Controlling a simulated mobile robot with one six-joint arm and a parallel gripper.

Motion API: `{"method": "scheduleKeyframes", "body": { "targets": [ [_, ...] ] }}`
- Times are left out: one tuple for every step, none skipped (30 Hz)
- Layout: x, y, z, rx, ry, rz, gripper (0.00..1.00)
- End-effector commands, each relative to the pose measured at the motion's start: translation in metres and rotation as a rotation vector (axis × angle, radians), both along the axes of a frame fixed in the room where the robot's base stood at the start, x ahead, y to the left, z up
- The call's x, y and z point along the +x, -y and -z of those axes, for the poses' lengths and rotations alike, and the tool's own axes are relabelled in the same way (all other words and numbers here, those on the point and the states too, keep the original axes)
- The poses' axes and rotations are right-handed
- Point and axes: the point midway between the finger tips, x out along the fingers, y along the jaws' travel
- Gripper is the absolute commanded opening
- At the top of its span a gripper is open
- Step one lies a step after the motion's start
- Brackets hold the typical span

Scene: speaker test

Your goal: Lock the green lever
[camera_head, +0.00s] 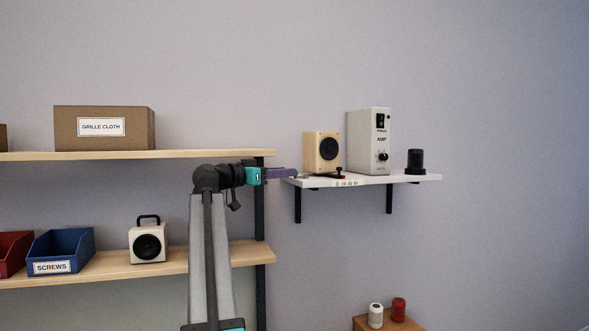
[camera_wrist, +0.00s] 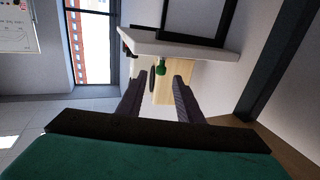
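The green lever (camera_wrist: 161,68) shows in the wrist view as a small green knob at the edge of the white shelf (camera_wrist: 190,50), in front of the pale wooden speaker (camera_wrist: 162,92). I cannot make the lever out in the head view. My gripper (camera_wrist: 163,82) is open and empty, with its two dark fingers apart. The lever appears between and beyond the fingertips; I cannot tell the exact gap. In the head view, my gripper (camera_head: 287,174) reaches the left end of the white shelf (camera_head: 413,179), to the left of the wooden speaker (camera_head: 322,151).
A white amp (camera_head: 368,143) and a black cylinder (camera_head: 416,161) stand on the same shelf. A small dark and red part (camera_head: 340,174) is at its front edge. A wooden rack (camera_head: 180,155) with a cardboard box (camera_head: 105,128) is to the left. The wall at right is bare.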

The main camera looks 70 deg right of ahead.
Motion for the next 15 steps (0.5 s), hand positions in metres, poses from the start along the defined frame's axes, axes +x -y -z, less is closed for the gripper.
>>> {"method": "scheduleKeyframes", "body": {
  "targets": [
    [-0.004,0.007,-0.003,0.001,-0.001,0.001,0.33],
    [-0.006,0.011,-0.003,0.001,-0.001,0.002,0.33],
    [-0.009,0.016,-0.002,0.001,-0.001,0.002,0.33],
    [-0.011,0.02,-0.002,0.001,0.0,0.002,0.33],
    [-0.013,0.023,-0.002,0.001,0.0,0.001,0.33],
    [-0.015,0.027,-0.002,0.001,0.0,0.0,0.33],
    [-0.017,0.03,-0.002,0.001,0.0,0.0,0.33],
    [-0.019,0.033,-0.002,0.001,0.0,0.0,0.33],
    [-0.021,0.036,-0.002,0.001,0.001,0.001,0.33],
    [-0.022,0.038,-0.002,0.001,0.001,0.001,0.33],
    [-0.023,0.04,-0.001,0.001,0.001,0.0,0.33],
    [-0.024,0.042,-0.001,0.0,0.0,-0.001,0.33],
    [-0.025,0.044,-0.001,0.0,0.0,-0.001,0.33],
    [-0.026,0.045,-0.001,0.0,0.0,-0.001,0.33],
    [-0.026,0.046,-0.001,0.0,0.0,-0.002,0.33]
  ]
}}
